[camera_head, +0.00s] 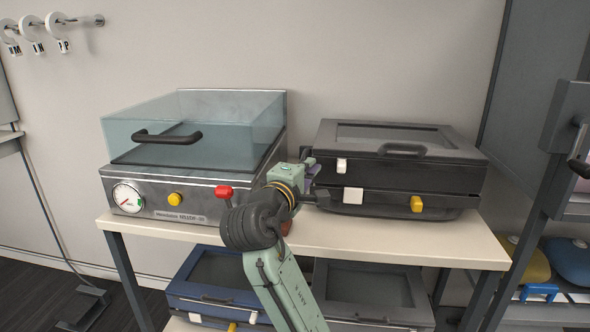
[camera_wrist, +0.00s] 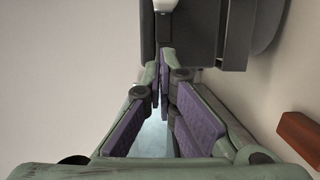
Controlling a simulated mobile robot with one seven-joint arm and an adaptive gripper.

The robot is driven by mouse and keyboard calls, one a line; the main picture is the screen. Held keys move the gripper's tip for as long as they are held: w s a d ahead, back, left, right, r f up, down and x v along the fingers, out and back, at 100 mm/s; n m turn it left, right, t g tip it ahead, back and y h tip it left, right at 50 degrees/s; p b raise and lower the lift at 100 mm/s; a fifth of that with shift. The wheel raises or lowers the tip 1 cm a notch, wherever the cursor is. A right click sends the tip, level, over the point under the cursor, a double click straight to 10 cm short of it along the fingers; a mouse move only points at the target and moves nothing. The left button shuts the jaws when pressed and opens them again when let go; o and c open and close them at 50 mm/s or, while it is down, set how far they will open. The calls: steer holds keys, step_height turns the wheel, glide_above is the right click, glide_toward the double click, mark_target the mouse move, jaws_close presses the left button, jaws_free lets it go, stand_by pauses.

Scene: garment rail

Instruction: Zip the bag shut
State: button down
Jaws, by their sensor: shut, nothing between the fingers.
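A black, box-shaped bag (camera_head: 400,175) with a grey window in its top and a dark handle lies on the right half of the table. Its front carries a white tab (camera_head: 342,166) near the upper left, another white tab (camera_head: 353,195) below it, and a yellow tab (camera_head: 416,204) at the right. My gripper (camera_head: 313,172) is at the bag's left front corner, with its fingers partly hidden by my arm. In the wrist view its purple-padded fingers (camera_wrist: 162,62) meet at the tips, empty, just short of the bag's dark side (camera_wrist: 195,30). A pale tab (camera_wrist: 165,6) lies beyond them.
More cases (camera_head: 215,280) sit on the shelf below. A dark frame (camera_head: 565,130) stands at the right.

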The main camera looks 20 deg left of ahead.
steer(key=shift+w+d, duration=0.15)
steer(key=shift+d, duration=0.55)
steer(key=shift+w+d, duration=0.15)
steer(key=shift+d, duration=0.55)
steer(key=w+d, duration=0.2)
steer(key=d, duration=0.6)
steer(key=w+d+p, duration=0.1)
steer(key=w+d, duration=0.1)
steer(key=d, duration=0.7)
steer(key=w+d+p, duration=0.1)
steer(key=w+d, duration=0.2)
steer(key=d, duration=0.5)
steer(key=shift+w+d+r, duration=0.1)
steer(key=shift+d, duration=0.3)
